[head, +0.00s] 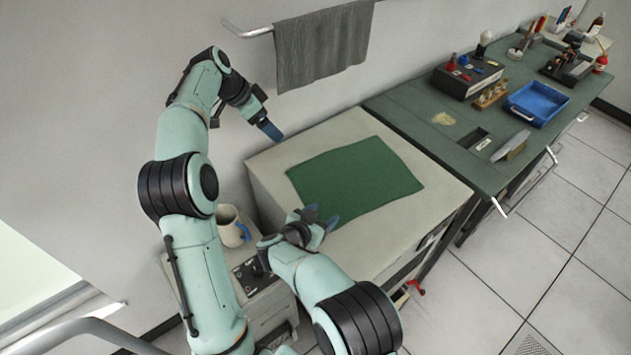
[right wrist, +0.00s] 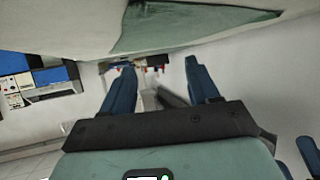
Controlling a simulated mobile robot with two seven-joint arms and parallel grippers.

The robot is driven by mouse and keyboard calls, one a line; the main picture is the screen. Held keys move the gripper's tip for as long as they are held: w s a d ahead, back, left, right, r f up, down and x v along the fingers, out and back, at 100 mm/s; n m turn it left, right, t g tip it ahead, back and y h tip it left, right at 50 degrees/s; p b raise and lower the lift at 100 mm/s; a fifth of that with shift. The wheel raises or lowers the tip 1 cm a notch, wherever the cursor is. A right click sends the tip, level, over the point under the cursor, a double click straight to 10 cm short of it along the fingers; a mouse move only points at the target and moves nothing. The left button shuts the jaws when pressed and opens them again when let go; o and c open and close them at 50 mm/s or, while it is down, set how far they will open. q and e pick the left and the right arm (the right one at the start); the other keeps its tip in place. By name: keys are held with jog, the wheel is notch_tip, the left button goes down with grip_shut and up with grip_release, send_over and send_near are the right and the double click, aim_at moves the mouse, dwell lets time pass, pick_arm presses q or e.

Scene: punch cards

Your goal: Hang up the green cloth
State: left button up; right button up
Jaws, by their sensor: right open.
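The green cloth (head: 355,182) lies flat and spread out on the pale top of a cabinet (head: 275,175). In the right wrist view the cloth (right wrist: 195,24) shows along the top. My right gripper (head: 323,217) is at the cloth's near edge, its two blue fingers apart with nothing seen between them. In the right wrist view the fingers (right wrist: 160,64) are spread below the cloth in the picture; whether they touch it I cannot tell. My left gripper (head: 270,130) is beyond the cabinet's back left corner, near the wall, away from the cloth. Its finger gap is not clear.
A grey towel (head: 325,45) hangs on a metal wall rail (head: 250,33), whose left end is bare. A mug (head: 232,228) stands on a small unit left of the cabinet. The green workbench (head: 440,130) at right holds a blue tray (head: 538,103) and several tools.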

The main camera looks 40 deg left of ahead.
jog(key=o, duration=0.7)
jog(key=s+r+g, duration=0.2)
jog(key=r+g, duration=0.1)
jog(key=s+r+g, duration=0.1)
jog(key=shift+s+d+r+g, duration=0.1)
jog(key=shift+r+g, duration=0.2)
jog(key=shift+r, duration=0.05)
